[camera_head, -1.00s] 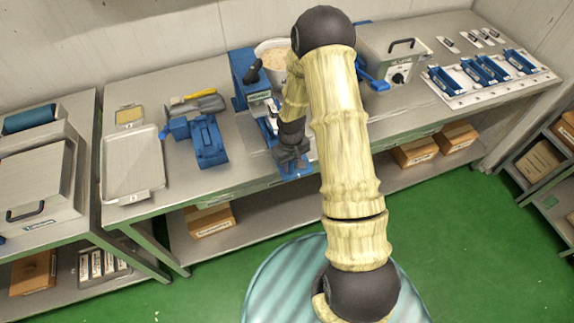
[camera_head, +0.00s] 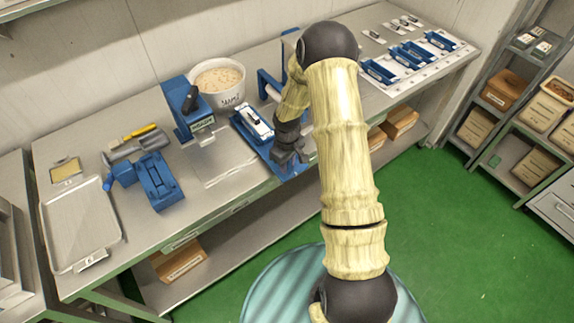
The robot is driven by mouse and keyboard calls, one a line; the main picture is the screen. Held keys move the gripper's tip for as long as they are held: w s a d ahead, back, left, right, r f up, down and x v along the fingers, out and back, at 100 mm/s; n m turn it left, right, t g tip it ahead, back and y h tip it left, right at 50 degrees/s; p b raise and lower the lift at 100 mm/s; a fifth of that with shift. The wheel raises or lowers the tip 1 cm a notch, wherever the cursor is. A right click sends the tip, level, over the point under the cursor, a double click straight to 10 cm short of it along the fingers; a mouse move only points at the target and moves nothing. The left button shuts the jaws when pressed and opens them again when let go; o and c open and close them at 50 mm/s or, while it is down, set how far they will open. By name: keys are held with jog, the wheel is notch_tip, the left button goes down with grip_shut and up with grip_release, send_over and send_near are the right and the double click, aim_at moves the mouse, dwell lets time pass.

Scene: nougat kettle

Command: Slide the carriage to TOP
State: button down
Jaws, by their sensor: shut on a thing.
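The carriage (camera_head: 248,130) is a long blue sled with a white piece and a dark part on it. It stands on the bench right of a blue press-like station (camera_head: 191,108) with a black knob, and clear of it. My gripper (camera_head: 291,158) is at the carriage's near end, by the bench's front edge, and is shut on that end. The fingertips and the exact grip are small and partly hidden by the wrist. No TOP mark can be made out.
A pale tub (camera_head: 219,82) stands behind the carriage. A blue frame (camera_head: 264,88) stands at its far right, partly behind my arm. Left are a blue fixture (camera_head: 160,182) and a metal tray (camera_head: 78,241). Blue holders (camera_head: 411,54) lie at the right. Bare bench lies between station and carriage.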

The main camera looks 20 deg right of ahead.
jog(key=shift+a, duration=0.1)
jog(key=c, duration=1.2)
grip_release()
jog(key=shift+r, duration=0.15)
notch_tip(320, 180, up, 17)
jog(key=b, duration=0.3)
jog(key=shift+b, duration=0.3)
jog(key=shift+r, duration=0.1)
